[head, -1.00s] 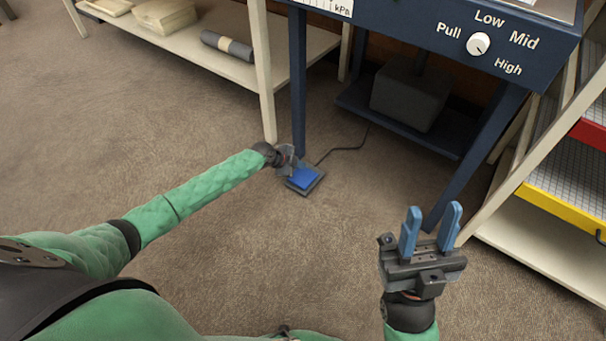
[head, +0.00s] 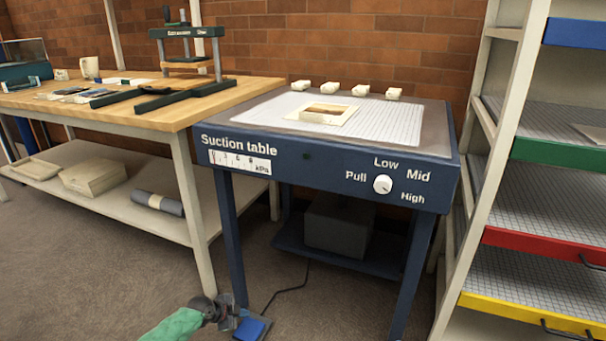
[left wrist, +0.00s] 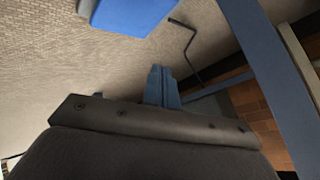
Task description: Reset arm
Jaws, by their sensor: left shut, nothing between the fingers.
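My left gripper (head: 232,318) is low at the bottom of the head view, near the floor, beside a blue foot pedal (head: 251,328) with a dark cable. In the left wrist view its blue fingers (left wrist: 161,86) are together with nothing between them, and the pedal (left wrist: 133,14) shows at the top, apart from the fingertips. My right gripper is outside both views.
A dark blue suction table (head: 327,180) with a white knob (head: 382,184) stands ahead. A wooden workbench (head: 150,119) with a press (head: 187,50) is at left. A shelf rack with coloured trays (head: 540,245) is at right. Open floor (head: 90,270) lies front left.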

